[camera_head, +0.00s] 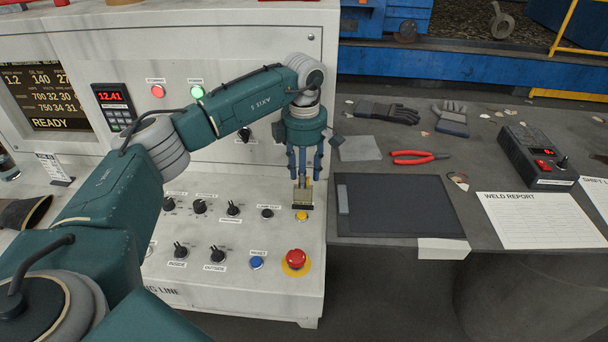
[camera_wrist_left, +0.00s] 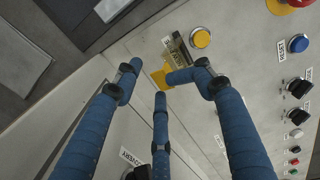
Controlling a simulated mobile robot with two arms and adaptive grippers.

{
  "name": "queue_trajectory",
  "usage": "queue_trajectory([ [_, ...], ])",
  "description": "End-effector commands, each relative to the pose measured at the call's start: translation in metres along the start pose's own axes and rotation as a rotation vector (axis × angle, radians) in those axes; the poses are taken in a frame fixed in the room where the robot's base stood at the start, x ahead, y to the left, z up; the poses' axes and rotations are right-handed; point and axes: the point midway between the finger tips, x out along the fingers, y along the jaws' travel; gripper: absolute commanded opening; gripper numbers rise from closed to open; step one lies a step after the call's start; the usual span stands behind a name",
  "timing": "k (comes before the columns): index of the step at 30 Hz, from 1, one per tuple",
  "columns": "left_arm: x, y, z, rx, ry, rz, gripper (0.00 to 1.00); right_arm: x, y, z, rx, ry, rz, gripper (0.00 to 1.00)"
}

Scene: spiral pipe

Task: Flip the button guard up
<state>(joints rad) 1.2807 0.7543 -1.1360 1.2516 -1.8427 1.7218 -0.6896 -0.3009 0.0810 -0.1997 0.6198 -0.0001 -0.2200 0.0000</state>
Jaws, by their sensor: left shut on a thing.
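The button guard (camera_head: 303,198) is a small beige and dark flap just behind a yellow button (camera_head: 302,215) on the sloped control panel. The yellow button is uncovered, and the guard stands raised beside it. In the left wrist view the guard (camera_wrist_left: 178,48) sits beside the yellow button (camera_wrist_left: 200,39), with a yellow base patch (camera_wrist_left: 158,77) near the fingertips. My left gripper (camera_head: 304,178) points down over the guard from behind, its blue fingers closed on it. The exact contact is partly hidden by the fingers. My right gripper is not in view.
A red emergency button (camera_head: 296,257), a blue reset button (camera_head: 256,262) and several black knobs (camera_head: 200,206) are close by on the panel. To the right, a dark table carries a black pad (camera_head: 400,205), red pliers (camera_head: 418,157) and a control box (camera_head: 535,157).

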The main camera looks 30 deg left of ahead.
Motion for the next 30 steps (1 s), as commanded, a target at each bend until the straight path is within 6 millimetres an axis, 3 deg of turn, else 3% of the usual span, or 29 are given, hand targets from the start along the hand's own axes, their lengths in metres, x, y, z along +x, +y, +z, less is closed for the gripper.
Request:
queue_trajectory([
  [4,-0.005,0.004,-0.001,-0.004,-0.002,0.015,0.27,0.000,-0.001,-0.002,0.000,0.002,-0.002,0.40],
  [8,-0.023,0.004,-0.001,-0.005,-0.003,0.017,0.27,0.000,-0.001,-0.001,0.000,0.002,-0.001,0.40],
  [21,-0.109,-0.003,0.001,0.000,-0.002,0.009,0.27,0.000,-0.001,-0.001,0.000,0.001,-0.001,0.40],
  [30,-0.124,-0.004,0.000,0.000,0.000,0.005,0.27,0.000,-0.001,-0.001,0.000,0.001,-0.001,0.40],
])
